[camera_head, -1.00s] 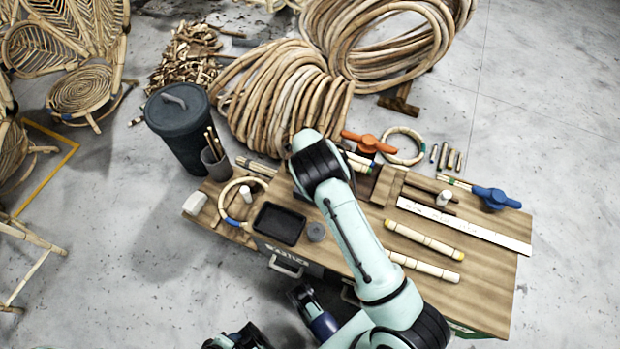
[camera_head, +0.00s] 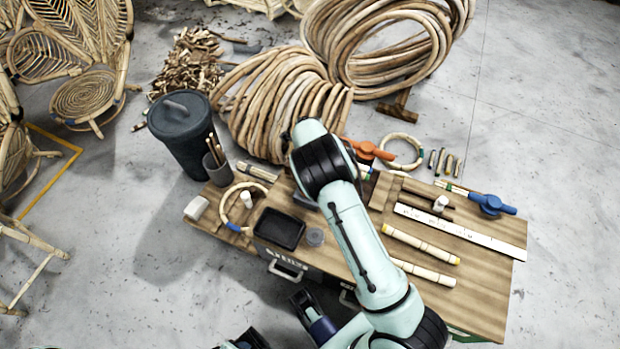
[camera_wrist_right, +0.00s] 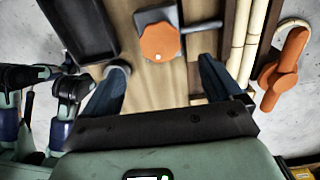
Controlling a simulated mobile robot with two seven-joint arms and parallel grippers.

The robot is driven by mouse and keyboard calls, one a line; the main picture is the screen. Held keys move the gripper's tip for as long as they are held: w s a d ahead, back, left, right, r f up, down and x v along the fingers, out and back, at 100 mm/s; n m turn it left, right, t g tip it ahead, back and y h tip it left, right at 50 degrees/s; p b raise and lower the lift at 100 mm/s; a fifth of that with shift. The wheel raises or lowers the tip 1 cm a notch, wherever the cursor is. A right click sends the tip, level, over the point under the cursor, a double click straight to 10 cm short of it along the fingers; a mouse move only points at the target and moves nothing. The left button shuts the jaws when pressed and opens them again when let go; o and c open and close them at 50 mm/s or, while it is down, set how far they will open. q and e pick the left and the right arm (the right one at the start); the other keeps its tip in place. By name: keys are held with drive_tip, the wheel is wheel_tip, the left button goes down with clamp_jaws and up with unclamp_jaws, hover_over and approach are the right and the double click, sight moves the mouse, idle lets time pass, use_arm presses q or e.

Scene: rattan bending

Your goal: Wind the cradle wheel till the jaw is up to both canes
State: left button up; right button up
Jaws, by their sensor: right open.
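In the right wrist view an orange knob-like wheel (camera_wrist_right: 159,42) sits on a grey mount on the wooden bench, with a grey rod beside it. My right gripper (camera_wrist_right: 160,88) is open and empty, its dark blue fingers apart below the wheel and not touching it. Two pale canes (camera_wrist_right: 244,42) run side by side to the right of the wheel, in a dark holder. The jaw's gap to the canes cannot be made out. In the head view my right arm hides the wheel and the gripper.
An orange-handled clamp (camera_head: 368,149) is at the bench's far edge, a blue-handled one (camera_head: 490,204) at its right. A black tray (camera_head: 279,228), a cane ring (camera_head: 229,216), a ruler (camera_head: 460,231) and yellow-ended canes (camera_head: 420,243) lie on the bench. A dark bin (camera_head: 182,132) stands left.

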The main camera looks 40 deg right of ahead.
wheel_tip(320, 180, up, 4)
drive_tip(key=shift+r+p, duration=0.25)
drive_tip(key=shift+p, duration=0.15)
idle(0.4)
